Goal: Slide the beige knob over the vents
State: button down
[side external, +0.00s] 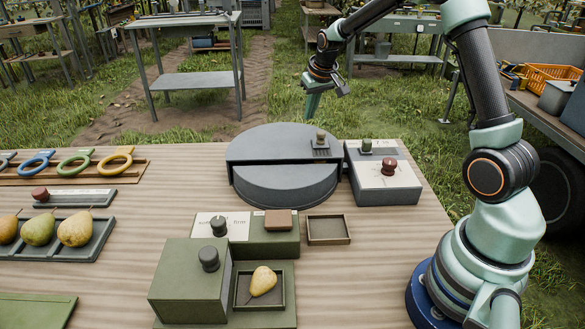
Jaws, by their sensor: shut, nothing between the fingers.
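The plate lies at the right part of the drum's top, and any vents there are too small to make out clearly. My gripper (309,112) points downward, up and behind the drum's back edge, to the left of the knob. It is shut and empty, and apart from the knob. Nothing covers the knob.
Green boxes (187,289) with dark knobs and a pear (263,280) stand in front. An empty small tray (328,230) lies between.

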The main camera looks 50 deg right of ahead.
aim_at(314, 144)
jog(key=shift+x, duration=0.75)
jog(key=shift+s+a+f, duration=0.1)
jog(key=shift+s+a, duration=0.1)
jog(key=shift+s, duration=0.45)
jog(key=shift+s+a+f, duration=0.1)
jog(key=shift+s+a, duration=0.15)
jog(key=shift+s, duration=0.4)
jog(key=shift+s+a, duration=0.2)
jog(key=shift+s, duration=0.45)
jog(key=shift+s+a, duration=1.4)
jog(key=shift+w, duration=0.1)
